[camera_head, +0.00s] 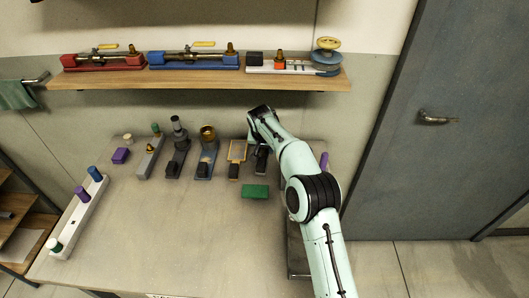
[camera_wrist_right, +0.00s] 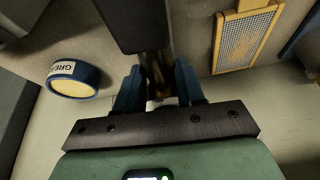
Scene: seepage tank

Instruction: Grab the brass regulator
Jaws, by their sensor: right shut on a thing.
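My right gripper (camera_wrist_right: 160,88) shows in the right wrist view as two dark blue fingers, shut on a brass-coloured piece, the brass regulator (camera_wrist_right: 158,76). Only a narrow part of it shows between the fingers. A dark block on a grey bar (camera_wrist_right: 135,22) lies just beyond it and partly covers it. In the head view the right arm reaches to the back of the table, and its wrist hides the fingertips and the regulator. I cannot tell whether the regulator still rests on its stand. My left gripper is not in view.
A mesh screen in a yellow frame (camera_head: 237,151) stands left of my right wrist. A blue grease tin (camera_wrist_right: 73,79) is on its other side. A green block (camera_head: 255,191) lies in front. The wall shelf (camera_head: 200,81) carries valve assemblies above. The table's front is clear.

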